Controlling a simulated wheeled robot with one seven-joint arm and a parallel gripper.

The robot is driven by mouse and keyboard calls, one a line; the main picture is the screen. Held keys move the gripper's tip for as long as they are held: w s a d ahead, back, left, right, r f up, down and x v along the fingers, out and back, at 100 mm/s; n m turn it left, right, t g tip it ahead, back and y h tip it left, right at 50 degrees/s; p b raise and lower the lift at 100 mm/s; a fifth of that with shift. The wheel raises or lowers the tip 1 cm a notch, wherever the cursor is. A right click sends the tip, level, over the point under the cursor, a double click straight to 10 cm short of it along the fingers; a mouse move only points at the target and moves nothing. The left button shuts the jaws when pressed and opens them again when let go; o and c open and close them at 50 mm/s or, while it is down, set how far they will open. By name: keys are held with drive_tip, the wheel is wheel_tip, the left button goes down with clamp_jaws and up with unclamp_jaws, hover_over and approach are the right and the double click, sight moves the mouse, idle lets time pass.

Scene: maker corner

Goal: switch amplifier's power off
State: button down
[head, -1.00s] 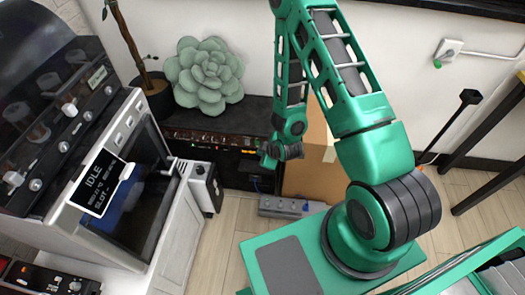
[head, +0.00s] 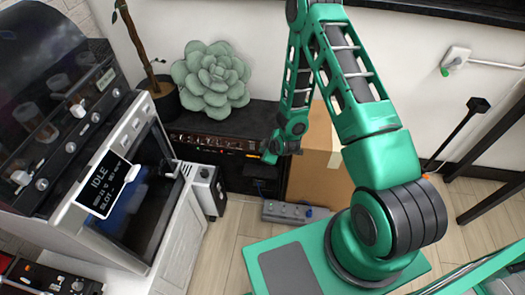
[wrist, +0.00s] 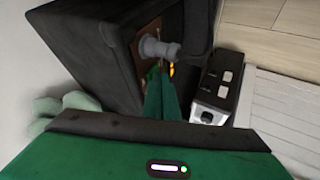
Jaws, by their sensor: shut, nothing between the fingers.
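The amplifier (head: 215,143) is a dark, wide box under the succulent, with a brown front panel and small lit lamps along it. In the wrist view its dark casing (wrist: 95,62) fills the upper left. A grey knob-like part (wrist: 160,48) sticks out from its brown panel, and a small orange light (wrist: 172,69) glows beside it. My gripper (head: 268,158) is at the right end of the amplifier's front. Its green fingers (wrist: 161,92) are together and empty, with their tips close to the panel. Contact cannot be told, and the tips partly hide the panel.
A small grey box with two buttons (wrist: 222,84) stands close to my fingers. The oven-like machine (head: 150,200) is at the left. A cardboard box (head: 318,165) and a grey power strip (head: 290,212) are at the right. The succulent (head: 210,80) sits on top.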

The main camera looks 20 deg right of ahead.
drive_tip(key=shift+w+d, duration=0.1)
drive_tip(key=shift+w, duration=0.05)
drive_tip(key=shift+r, duration=0.15)
drive_tip(key=shift+r, duration=0.65)
drive_tip(key=a+v, duration=0.1)
drive_tip(key=v, duration=1.1)
drive_tip(key=shift+s, duration=0.2)
